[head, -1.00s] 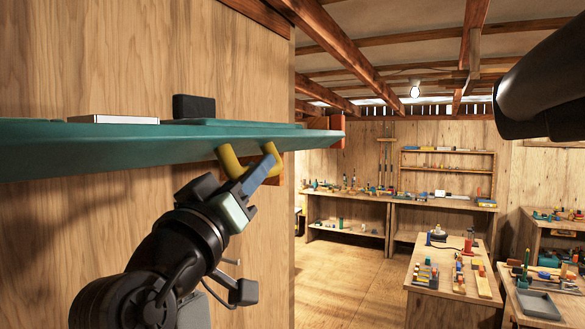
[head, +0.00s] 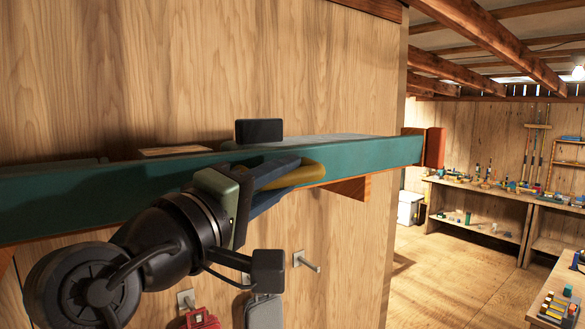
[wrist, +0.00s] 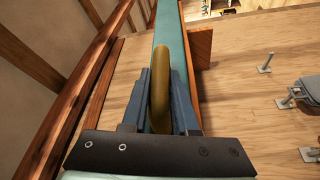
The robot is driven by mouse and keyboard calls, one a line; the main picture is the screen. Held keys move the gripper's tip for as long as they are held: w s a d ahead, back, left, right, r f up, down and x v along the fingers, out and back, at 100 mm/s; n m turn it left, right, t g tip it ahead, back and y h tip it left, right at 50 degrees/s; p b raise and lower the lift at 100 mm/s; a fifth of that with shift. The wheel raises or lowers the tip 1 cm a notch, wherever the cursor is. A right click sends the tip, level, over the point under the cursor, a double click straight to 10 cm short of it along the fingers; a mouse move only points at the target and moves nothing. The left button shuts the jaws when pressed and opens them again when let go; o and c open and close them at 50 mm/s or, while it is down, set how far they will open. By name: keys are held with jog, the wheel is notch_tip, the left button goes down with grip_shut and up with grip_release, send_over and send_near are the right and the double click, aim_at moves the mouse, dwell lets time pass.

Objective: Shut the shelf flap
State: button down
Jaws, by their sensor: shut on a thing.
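The shelf flap (head: 375,156) is a long teal board along the wooden wall, running from the left edge to a red-brown end block. A yellow bar handle (head: 305,174) is on it. My gripper (head: 278,176) is shut on the handle, its blue fingers on either side of the bar. In the wrist view, the handle (wrist: 160,85) lies between both fingers, with the teal flap (wrist: 166,22) behind it. My gripper and arm hide part of the flap's left half. I cannot tell the flap's exact angle.
A black box (head: 259,131) shows above the flap, with a pale flat item (head: 172,150) left of it. Wall hooks (head: 306,261) below hold a red item (head: 200,319) and a grey one (head: 264,311). Open floor (head: 440,265) and cluttered benches (head: 480,208) lie to the right.

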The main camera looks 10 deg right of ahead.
jog(key=shift+w+r+n, duration=0.2)
jog(key=shift+r+n, duration=0.1)
jog(key=shift+n, duration=0.3)
jog(key=c, duration=0.7)
grip_release()
jog(key=shift+y, duration=0.4)
jog(key=shift+a+f, duration=0.1)
jog(key=shift+a, duration=0.05)
jog(key=shift+s+a+f, duration=0.1)
jog(key=shift+s+a, duration=0.15)
jog(key=shift+b+v, duration=3.4)
jog(key=shift+v, duration=2.7)
